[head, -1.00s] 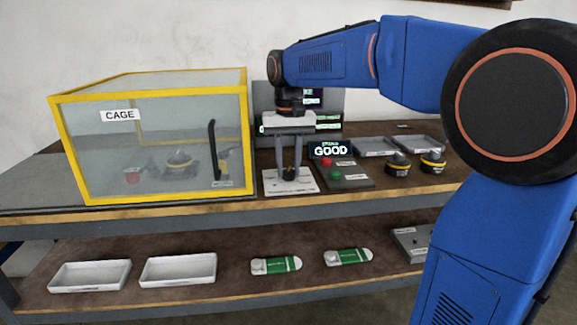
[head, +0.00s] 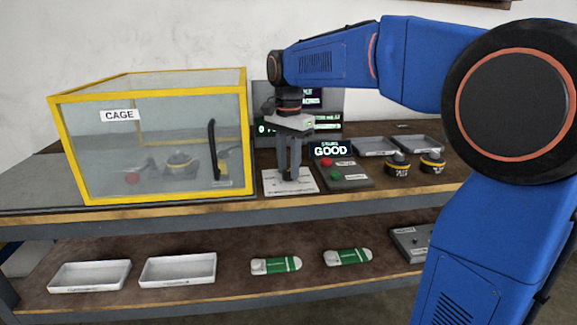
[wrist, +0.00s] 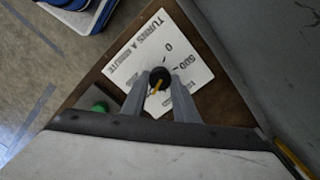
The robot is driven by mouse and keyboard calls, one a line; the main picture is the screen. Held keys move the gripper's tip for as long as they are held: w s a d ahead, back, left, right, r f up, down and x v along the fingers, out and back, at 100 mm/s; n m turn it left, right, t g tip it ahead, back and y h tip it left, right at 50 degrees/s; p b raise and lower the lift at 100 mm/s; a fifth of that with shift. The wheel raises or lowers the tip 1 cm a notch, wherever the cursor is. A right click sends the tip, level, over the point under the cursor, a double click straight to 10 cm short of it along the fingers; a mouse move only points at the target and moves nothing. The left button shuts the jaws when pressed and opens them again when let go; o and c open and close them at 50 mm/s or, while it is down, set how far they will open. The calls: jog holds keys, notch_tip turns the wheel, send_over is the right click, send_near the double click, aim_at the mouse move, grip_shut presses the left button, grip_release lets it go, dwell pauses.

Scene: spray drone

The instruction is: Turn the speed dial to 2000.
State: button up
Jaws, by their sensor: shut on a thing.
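The speed dial is a small black knob (wrist: 159,79) with a yellow pointer mark, on a white plate (wrist: 135,45) printed "TURNS A MINUTE" and numbers. In the wrist view the pointer lies slanted across the knob; the number it points at cannot be read for sure. My gripper (wrist: 160,90) points down with its two fingers on either side of the knob, shut on it. In the head view my gripper (head: 289,176) stands over the white plate (head: 308,183), and its fingers mostly hide the knob.
The yellow-framed cage (head: 160,140) stands close on the left. A control box (head: 345,178) with red and green buttons lies just right of the plate, below a display reading "GOOD" (head: 331,149). Black-and-yellow motors (head: 397,164) and grey trays (head: 376,146) are further right. A screen stands behind.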

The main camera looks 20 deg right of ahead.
aim_at(289, 170)
jog(key=shift+r+m, duration=0.1)
jog(key=shift+m, duration=0.5)
jog(key=o, duration=1.1)
jog(key=shift+c, duration=0.2)
notch_tip(289, 170, up, 17)
jog(key=shift+r, duration=0.15)
jog(key=s+d+f+n+t, duration=0.2)
jog(key=s+f+n, duration=0.4)
jog(key=s+f, duration=0.8)
jog(key=s+d+f+n+t, duration=0.2)
jog(key=s+d+f+n, duration=0.2)
jog(key=s+f, duration=1.1)
notch_tip(289, 170, down, 2)
jog(key=n, duration=0.3)
jog(key=shift+d+t, duration=0.35)
jog(key=shift+t, duration=0.05)
